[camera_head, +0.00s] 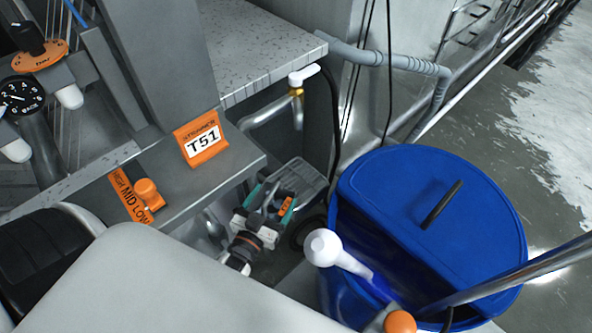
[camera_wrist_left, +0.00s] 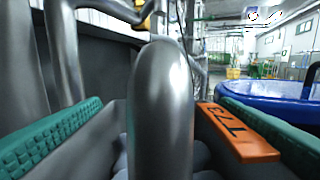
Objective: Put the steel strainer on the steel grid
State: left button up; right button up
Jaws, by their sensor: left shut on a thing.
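My left gripper (camera_head: 274,203) is low between the grey machine and the blue drum, with teal pads. It is shut on a curved steel tube (camera_head: 268,194), which looks like the handle of the steel strainer. In the left wrist view this tube (camera_wrist_left: 160,110) stands upright between the teal pads, next to an orange T73 tag (camera_wrist_left: 238,132). A grey box-like part (camera_head: 309,176) lies just beyond the fingers; I cannot tell whether it is the strainer's body. I cannot make out the steel grid. My right gripper is not in view.
A blue drum (camera_head: 470,205) with a black handle stands close to the right of my left gripper. A speckled grey ledge (camera_head: 260,55), a white-handled tap (camera_head: 303,76) and the T51 tag (camera_head: 200,140) are above and left. Open wet floor (camera_head: 530,120) lies beyond.

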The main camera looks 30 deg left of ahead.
aim_at(281, 195)
pick_arm(q)
jog(key=w+b, duration=0.1)
jog(key=w, duration=0.3)
jog(key=w+b, duration=0.1)
jog(key=w, duration=0.3)
jog(key=w+b, duration=0.1)
jog(key=w, duration=0.4)
jog(key=shift+a+f+b, duration=0.15)
jog(key=shift+a+b, duration=0.2)
jog(key=shift+w+b, duration=0.3)
jog(key=shift+w, duration=0.5)
notch_tip(281, 195, down, 3)
jog(key=b, duration=0.3)
jog(key=shift+s+f, duration=0.1)
jog(key=shift+f, duration=0.1)
jog(key=shift+f+b, duration=0.15)
jog(key=shift+b, duration=0.15)
jog(key=o, duration=1.1)
jog(key=shift+c, duration=0.2)
jog(key=shift+r, duration=0.25)
jog(key=s, duration=1.2)
jog(key=shift+d+f+b, duration=0.1)
jog(key=shift+d+b, duration=0.2)
jog(key=shift+s, duration=0.1)
